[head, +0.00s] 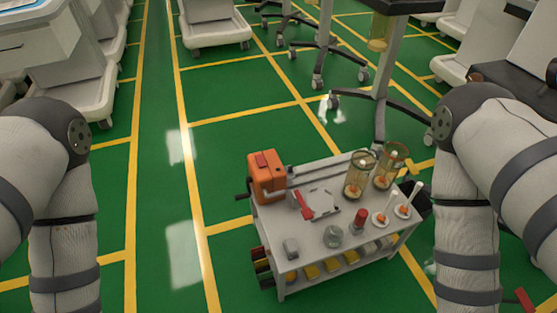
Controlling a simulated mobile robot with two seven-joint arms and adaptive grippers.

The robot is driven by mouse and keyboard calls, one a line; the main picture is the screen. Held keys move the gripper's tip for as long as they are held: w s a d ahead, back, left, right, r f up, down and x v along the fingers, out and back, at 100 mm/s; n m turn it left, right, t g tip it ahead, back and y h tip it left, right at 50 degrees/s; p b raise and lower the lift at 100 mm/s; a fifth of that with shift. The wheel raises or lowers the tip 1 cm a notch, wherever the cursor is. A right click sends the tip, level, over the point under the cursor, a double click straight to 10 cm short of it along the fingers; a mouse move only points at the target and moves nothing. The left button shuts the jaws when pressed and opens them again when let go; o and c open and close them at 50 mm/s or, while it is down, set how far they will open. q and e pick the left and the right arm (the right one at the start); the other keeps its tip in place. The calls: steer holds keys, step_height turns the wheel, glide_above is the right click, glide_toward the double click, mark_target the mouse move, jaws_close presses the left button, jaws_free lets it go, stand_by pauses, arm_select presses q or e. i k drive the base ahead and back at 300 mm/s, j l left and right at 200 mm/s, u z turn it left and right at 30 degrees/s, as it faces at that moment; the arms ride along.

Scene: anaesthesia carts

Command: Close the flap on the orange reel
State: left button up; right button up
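An orange boxy unit (267,178), which looks like the orange reel, stands at the back left corner of a grey cart (290,222). A dark crank handle sticks out from its left side. A darker red piece lies on its top; whether this is the flap, and whether it is open, is too small to tell. My two arms come in at the left and right edges and run down out of the picture. Neither gripper shows, and both arms are apart from the cart.
The cart top also carries a white plate with a red-handled piece (302,204), two amber jars (358,176), a red-capped item (359,221) and small metal parts. A wheeled stand (380,105) is behind it. Green floor (165,210) is clear left of the cart.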

mark_target(291, 175)
steer(key=l+u, duration=0.7)
steer(key=l, duration=0.2)
steer(key=l+u, duration=0.4)
steer(key=k+l+u, duration=0.2)
steer(key=l+u, duration=0.15)
steer(key=k+l+u, duration=0.2)
steer(key=l+u, duration=0.15)
steer(key=l, duration=0.15)
steer(key=k+l+u, duration=0.2)
steer(key=l+u, duration=0.15)
steer(key=i+l, duration=0.35)
steer(key=i, duration=0.05)
